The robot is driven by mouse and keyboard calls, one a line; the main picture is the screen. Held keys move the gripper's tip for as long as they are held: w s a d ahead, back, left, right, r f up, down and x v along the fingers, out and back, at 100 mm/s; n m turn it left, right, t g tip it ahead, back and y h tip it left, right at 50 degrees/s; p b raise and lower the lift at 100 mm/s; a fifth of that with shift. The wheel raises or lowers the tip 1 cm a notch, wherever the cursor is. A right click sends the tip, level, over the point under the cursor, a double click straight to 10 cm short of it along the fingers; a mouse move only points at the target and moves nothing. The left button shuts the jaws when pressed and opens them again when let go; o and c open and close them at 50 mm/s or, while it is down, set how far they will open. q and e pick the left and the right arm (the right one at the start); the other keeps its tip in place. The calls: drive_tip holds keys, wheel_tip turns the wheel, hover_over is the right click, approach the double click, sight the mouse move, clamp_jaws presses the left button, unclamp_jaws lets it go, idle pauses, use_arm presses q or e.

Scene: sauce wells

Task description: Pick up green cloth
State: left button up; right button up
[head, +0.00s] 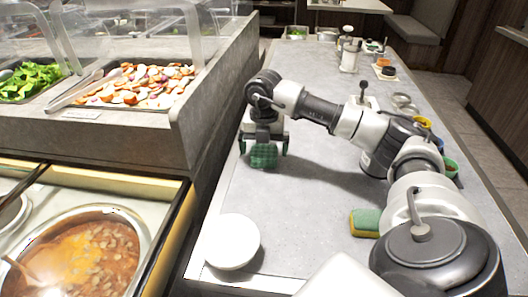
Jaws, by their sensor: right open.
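The green cloth (263,156) is a small dark green checked piece at the left side of the grey counter (310,205). My right gripper (264,146) points down over it from my right arm, which reaches across the counter from the right. The fingers are open, one on each side of the cloth. The gripper's body hides the cloth's top part, and I cannot tell whether the fingers touch it. My left gripper is not in view.
A white bowl (231,241) sits at the counter's near left. A green and yellow sponge (365,222) lies near my right arm. A soup pot (82,250) and a tray of chopped vegetables (140,85) are left. Jars and small bowls stand farther back. The middle counter is clear.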

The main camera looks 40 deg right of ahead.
drive_tip(key=shift+f, duration=0.9)
drive_tip(key=shift+c, duration=0.5)
drive_tip(key=c, duration=0.8)
drive_tip(key=shift+r, duration=0.2)
wheel_tip(320, 180, up, 4)
drive_tip(key=shift+s+r, duration=0.1)
drive_tip(key=s+a+r, duration=0.1)
drive_tip(key=s+r, duration=0.1)
drive_tip(key=s, duration=0.1)
drive_tip(key=s+a+r, duration=0.2)
drive_tip(key=s, duration=0.1)
drive_tip(key=s+a+r, duration=0.2)
drive_tip(key=s, duration=0.2)
drive_tip(key=shift+a+r+b, duration=0.2)
drive_tip(key=shift+r+b, duration=0.05)
drive_tip(key=shift+b, duration=0.05)
